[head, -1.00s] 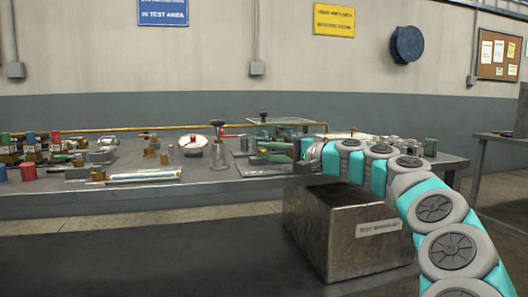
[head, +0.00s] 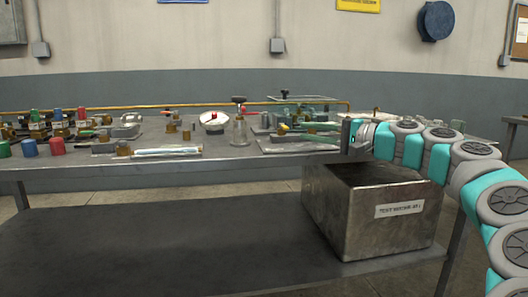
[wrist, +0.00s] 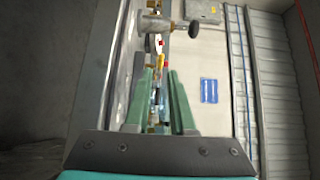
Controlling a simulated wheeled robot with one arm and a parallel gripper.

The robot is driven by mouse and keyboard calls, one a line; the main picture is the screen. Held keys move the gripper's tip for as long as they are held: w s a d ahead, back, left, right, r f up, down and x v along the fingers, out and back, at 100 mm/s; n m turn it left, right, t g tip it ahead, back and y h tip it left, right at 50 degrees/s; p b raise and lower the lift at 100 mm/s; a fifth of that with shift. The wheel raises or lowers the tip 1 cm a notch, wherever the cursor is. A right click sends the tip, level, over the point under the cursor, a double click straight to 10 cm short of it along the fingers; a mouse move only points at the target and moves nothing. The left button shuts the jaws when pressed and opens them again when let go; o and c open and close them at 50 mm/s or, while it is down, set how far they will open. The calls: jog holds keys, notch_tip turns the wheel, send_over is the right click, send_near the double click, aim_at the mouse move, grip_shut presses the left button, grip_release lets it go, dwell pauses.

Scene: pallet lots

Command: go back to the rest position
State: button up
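My gripper (head: 297,132) shows in the head view at the end of my arm, which reaches in from the right. Its green fingers point left, in front of or above the right part of the workbench (head: 240,170); the exact height is unclear. In the wrist view my gripper (wrist: 160,76) has its two green fingers apart, with nothing held between them. The background between them shows bench items and the wall, tilted sideways.
A metal box (head: 370,225) with a label stands below my wrist on a dark surface (head: 180,245). The bench carries several valves, a gauge (head: 214,123), coloured caps (head: 30,148) and a copper pipe (head: 150,106). A blue round fixture (head: 435,21) hangs on the wall.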

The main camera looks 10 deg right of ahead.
jog(key=s+a+f+n+g+p, duration=0.2)
jog(key=s+a+n+g, duration=0.45)
jog(key=a, duration=0.85)
jog(key=s+a+f+n+g+h, duration=0.1)
jog(key=s+a+f+h, duration=0.1)
jog(key=s+a+f, duration=0.4)
jog(key=s+a+f+g+h, duration=0.15)
jog(key=s+f, duration=0.25)
jog(key=s, duration=0.4)
jog(key=s+d+f+g+h+p, duration=0.1)
jog(key=s+d+f+h, duration=0.2)
jog(key=s+f, duration=0.3)
jog(key=s+d+f+n+g+h+p, duration=0.1)
jog(key=s+d+f, duration=0.4)
jog(key=s, duration=0.5)
jog(key=s+d+f+g+h+p, duration=0.1)
jog(key=s+d+f+g+h, duration=0.2)
jog(key=s+d+f+h, duration=0.2)
jog(key=s+f, duration=0.3)
jog(key=shift+s+f, duration=0.2)
jog(key=shift+f, duration=0.05)
